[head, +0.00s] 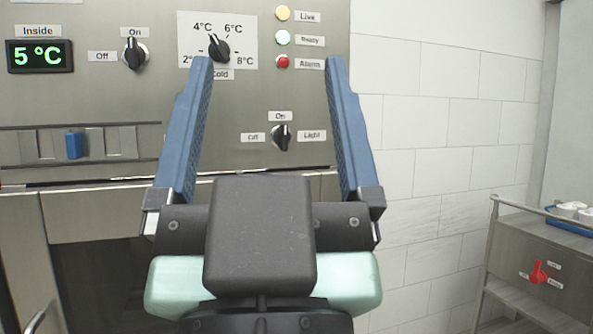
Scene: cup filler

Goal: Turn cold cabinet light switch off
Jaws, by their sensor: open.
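The light switch (281,138) is a small black rotary knob on the steel cabinet panel, with labels On above, Off at its left and Light at its right. Its pointer looks upright, toward On. My gripper (268,62) is open, with its two blue fingers spread wide. In the picture the knob shows between the fingers, nearer the right one. The fingertips appear higher than the knob, near the temperature dial and the indicator lamps. I cannot tell how far the fingers are from the panel. Nothing is held.
A black On/Off knob (135,53), a temperature dial (218,47), a display reading 5 °C (39,56) and indicator lamps (283,38) share the panel. A blue slider (75,145) sits lower left. A cart (545,255) with a red knob stands right, before a white tiled wall.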

